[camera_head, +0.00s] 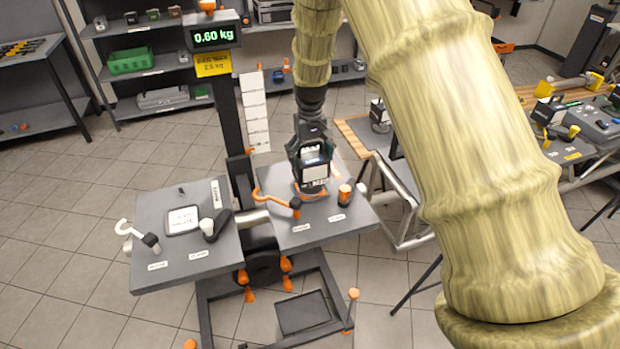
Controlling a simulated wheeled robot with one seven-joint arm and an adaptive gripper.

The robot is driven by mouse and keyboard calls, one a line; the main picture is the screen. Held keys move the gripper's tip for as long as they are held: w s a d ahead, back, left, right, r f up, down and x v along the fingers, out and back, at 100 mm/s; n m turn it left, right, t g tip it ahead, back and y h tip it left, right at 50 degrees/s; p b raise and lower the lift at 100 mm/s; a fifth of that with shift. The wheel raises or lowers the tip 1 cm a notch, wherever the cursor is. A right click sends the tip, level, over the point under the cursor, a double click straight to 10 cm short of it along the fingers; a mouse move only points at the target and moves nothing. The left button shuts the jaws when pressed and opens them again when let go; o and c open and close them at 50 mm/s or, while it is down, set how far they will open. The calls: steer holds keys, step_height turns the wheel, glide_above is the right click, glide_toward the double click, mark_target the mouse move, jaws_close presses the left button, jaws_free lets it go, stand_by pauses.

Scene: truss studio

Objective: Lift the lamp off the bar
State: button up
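My gripper (314,186) hangs over the right grey plate (345,222) of a stand with a weight display. A dark body with a pale panel is at the end of my arm; I cannot tell whether part of it is a held thing. The fingertips are not clear. I cannot single out the lamp with certainty. A black device with a pale face (379,114) stands behind to the right, partly hidden by my arm. Metal truss bars (400,226) are right of the plate, also partly covered by my arm.
The display (213,36) reads 0.60 kg. An orange hook (274,202) and an orange-black cylinder (345,194) are beside my gripper. The left plate (165,266) holds a white hook (132,232). Shelves (150,72) stand behind; a cluttered table (590,145) is at right.

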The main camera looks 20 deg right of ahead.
steer(key=c, duration=0.7)
steer(key=shift+c, duration=0.4)
steer(key=shift+r, duration=0.15)
